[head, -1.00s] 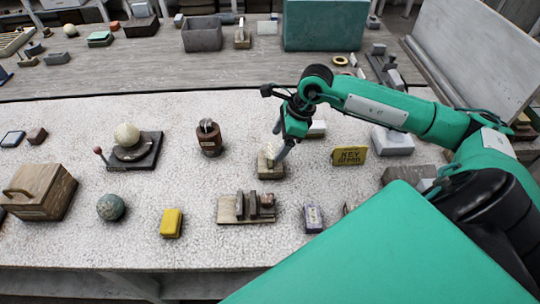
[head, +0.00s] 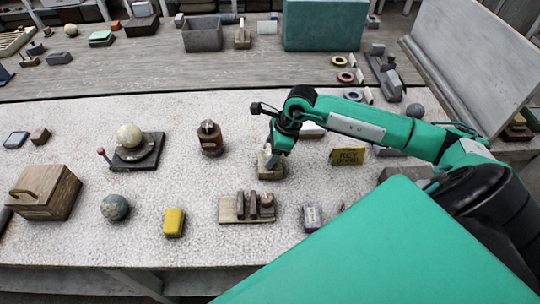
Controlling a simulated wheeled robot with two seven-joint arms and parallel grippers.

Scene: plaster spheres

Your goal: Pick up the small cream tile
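A small cream piece (head: 263,158), likely the tile, sits on a squat tan block (head: 270,173) near the middle of the speckled table. My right gripper (head: 271,163) points down right at this piece and partly hides it. Its fingers are small and overlap the piece, so I cannot tell whether they are open or shut, or whether they touch it. My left gripper is not in view.
A brown jar (head: 210,139) stands left of the gripper. A board with dark bars (head: 247,208) lies in front, beside a yellow block (head: 173,222). A yellow sign (head: 347,156) stands to the right. Speckled table (head: 90,240) is bare between these things.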

